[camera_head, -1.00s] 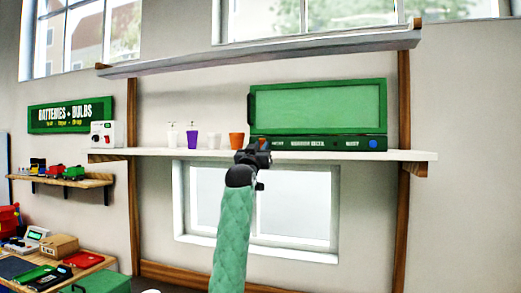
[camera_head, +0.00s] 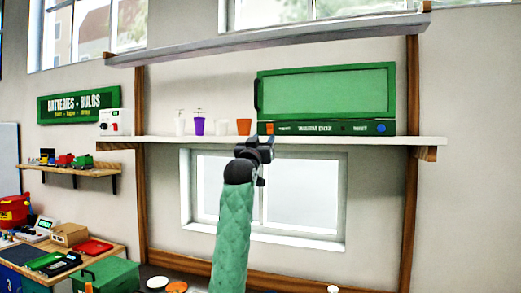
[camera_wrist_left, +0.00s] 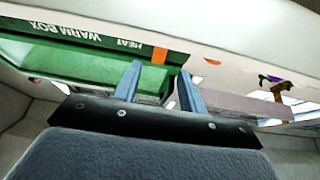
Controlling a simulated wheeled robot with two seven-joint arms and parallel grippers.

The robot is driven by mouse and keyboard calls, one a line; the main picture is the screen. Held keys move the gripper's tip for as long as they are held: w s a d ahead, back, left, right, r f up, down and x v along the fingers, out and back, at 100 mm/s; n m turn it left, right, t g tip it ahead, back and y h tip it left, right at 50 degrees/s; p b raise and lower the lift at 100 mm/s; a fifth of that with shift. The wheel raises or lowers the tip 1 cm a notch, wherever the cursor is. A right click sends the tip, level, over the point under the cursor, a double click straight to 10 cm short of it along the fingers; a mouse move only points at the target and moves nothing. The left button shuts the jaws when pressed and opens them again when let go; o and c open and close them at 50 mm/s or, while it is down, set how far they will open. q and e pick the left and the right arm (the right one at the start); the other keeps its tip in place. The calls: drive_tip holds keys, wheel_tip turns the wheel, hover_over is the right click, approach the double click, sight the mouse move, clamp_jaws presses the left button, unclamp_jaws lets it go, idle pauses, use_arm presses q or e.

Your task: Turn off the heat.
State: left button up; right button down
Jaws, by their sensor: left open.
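The green warm box (camera_head: 325,83) stands on the white shelf, with a dark green control strip along its lower front. An orange switch (camera_head: 268,129) is at the strip's left end, and a blue knob (camera_head: 381,128) at its right end. My left gripper (camera_head: 261,146) is just below the orange switch, overlapping the shelf edge in the head view. In the left wrist view the box appears upside down, and the orange switch (camera_wrist_left: 159,55) beside the word HEAT shows between the open, empty fingers (camera_wrist_left: 160,82). Contact cannot be told. My right gripper is out of view.
The white shelf (camera_head: 410,140) runs beneath the box. An orange cup (camera_head: 244,127), a white cup (camera_head: 221,127) and a purple cup (camera_head: 198,127) stand left of the box. A grey upper shelf (camera_head: 270,43) hangs above. The window (camera_head: 300,190) is below.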

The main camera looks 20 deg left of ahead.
use_arm(q)
drive_tip(key=shift+b+v, duration=0.3)
drive_tip(key=shift+v, duration=0.75)
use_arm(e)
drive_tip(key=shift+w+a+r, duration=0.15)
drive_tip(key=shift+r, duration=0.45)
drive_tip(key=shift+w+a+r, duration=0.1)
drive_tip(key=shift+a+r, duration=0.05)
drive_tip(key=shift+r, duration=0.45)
